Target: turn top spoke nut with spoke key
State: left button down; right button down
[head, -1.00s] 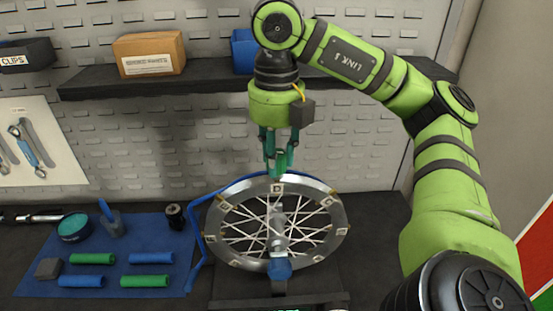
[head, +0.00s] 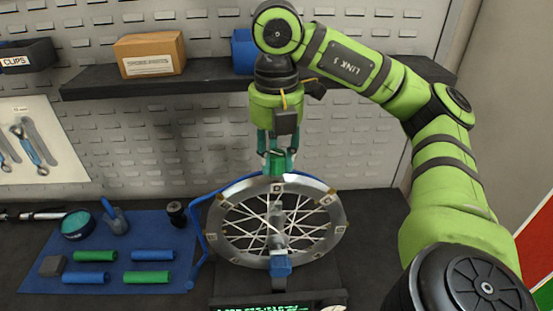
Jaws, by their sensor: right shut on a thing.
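The spoked wheel (head: 232,196) stands tilted back in a stand, its silver rim carrying small pale square tags. My right gripper (head: 277,170) points straight down at the top of the rim, with its teal fingers shut. It is shut on what seems to be the spoke key, which is mostly hidden between the fingertips. The top spoke nut is hidden or too small to make out, at the rim just below the fingertips. I cannot tell whether the key sits around the nut. My left gripper is not in view.
A blue mat (head: 118,232) on the left holds green and blue grips, a round tin (head: 76,225) and a small pot (head: 115,222). A dark shelf (head: 210,82) with a cardboard box (head: 150,54) is behind my arm.

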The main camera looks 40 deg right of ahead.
jog(key=shift+s+f, duration=0.1)
jog(key=shift+f, duration=0.1)
jog(key=m+p, duration=0.1)
jog(key=m, duration=0.4)
jog(key=shift+m, duration=0.7)
jog(key=shift+f, duration=0.1)
jog(key=m+p, duration=0.1)
jog(key=m, duration=0.3)
jog(key=shift+m, duration=0.4)
